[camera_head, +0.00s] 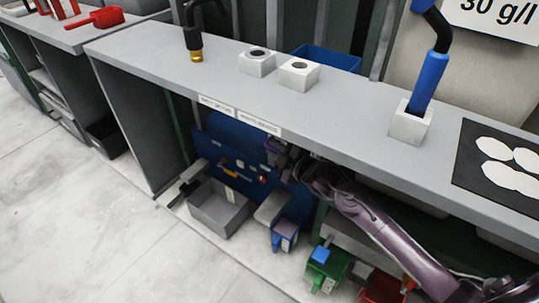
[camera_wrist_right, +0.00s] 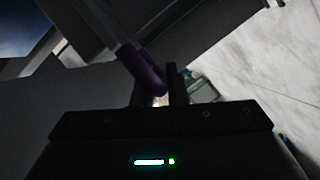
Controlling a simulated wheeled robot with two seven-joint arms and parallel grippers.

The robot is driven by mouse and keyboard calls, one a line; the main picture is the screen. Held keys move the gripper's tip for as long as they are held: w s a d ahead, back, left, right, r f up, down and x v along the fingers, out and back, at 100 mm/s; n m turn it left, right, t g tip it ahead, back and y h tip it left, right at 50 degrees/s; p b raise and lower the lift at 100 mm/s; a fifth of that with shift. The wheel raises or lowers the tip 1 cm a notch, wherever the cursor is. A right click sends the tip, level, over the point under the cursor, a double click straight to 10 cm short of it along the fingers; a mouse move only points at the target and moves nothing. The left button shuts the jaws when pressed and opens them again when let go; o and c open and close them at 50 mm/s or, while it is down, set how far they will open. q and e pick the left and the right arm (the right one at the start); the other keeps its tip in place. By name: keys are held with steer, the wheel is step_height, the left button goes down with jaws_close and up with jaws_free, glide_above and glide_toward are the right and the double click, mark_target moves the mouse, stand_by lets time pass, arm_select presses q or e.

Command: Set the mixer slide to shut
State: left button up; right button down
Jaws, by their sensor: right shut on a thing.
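The blue panel (camera_head: 219,151) stands upright under the grey counter, with a yellow lever (camera_head: 230,173) and a red knob (camera_head: 263,179) on its face. My right gripper (camera_head: 281,152) is at the right end of this panel, just below the counter edge. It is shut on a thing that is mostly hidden. My left gripper is not in view.
The grey counter (camera_head: 150,55) overhangs the panel and my right arm. A grey bin (camera_head: 219,208), a blue container (camera_head: 286,235) and a green container (camera_head: 327,266) stand below. White blocks (camera_head: 299,73) and a blue-handled tool (camera_head: 429,82) are on top. The floor at left is clear.

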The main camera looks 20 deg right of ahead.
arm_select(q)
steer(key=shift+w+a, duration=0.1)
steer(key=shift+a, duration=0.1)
arm_select(e)
steer(key=shift+w+d+r, duration=0.1)
steer(key=shift+d, duration=0.05)
steer(key=c, duration=1.9)
jaws_free()
steer(key=o, duration=0.4)
steer(key=shift+w, duration=0.25)
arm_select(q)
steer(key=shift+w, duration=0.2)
arm_select(e)
steer(key=shift+o, duration=0.2)
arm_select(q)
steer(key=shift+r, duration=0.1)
arm_select(e)
steer(key=shift+s, duration=0.15)
steer(key=shift+s, duration=0.15)
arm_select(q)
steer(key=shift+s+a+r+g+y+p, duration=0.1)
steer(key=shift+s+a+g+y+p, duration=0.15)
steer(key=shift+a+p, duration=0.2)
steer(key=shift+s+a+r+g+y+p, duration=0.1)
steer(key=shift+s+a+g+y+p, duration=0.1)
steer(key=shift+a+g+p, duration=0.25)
arm_select(e)
steer(key=v, duration=0.7)
steer(key=shift+s, duration=0.15)
